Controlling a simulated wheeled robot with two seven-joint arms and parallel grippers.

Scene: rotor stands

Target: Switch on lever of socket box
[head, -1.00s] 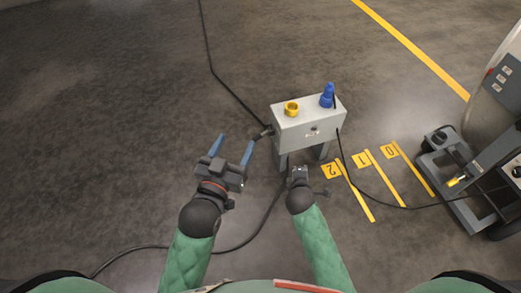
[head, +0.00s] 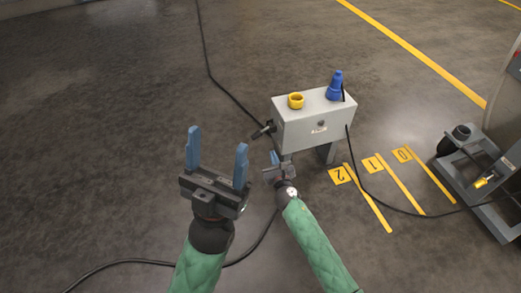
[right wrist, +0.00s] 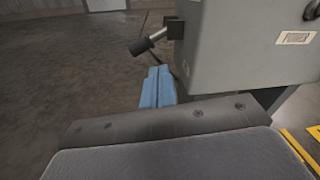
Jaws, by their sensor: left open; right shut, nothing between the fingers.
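The grey socket box (head: 310,128) stands on legs in the middle of the head view, with a yellow socket (head: 296,101) and a blue plug (head: 336,87) on top. Its lever (head: 262,131) sticks out from the left side, with a dark knob. In the right wrist view the lever (right wrist: 150,40) points left and down from the box (right wrist: 250,50). My right gripper (head: 274,158) is shut and empty, just below the lever; its blue fingers (right wrist: 158,86) show closed together, apart from the knob. My left gripper (head: 218,150) is open and empty, left of the box.
A black cable (head: 224,83) runs behind the box, and another (head: 365,185) runs right toward a grey wheeled cart (head: 475,185). Yellow floor marks (head: 376,165) numbered 0, 1 and 2 lie right of the box. The floor on the left is mostly clear.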

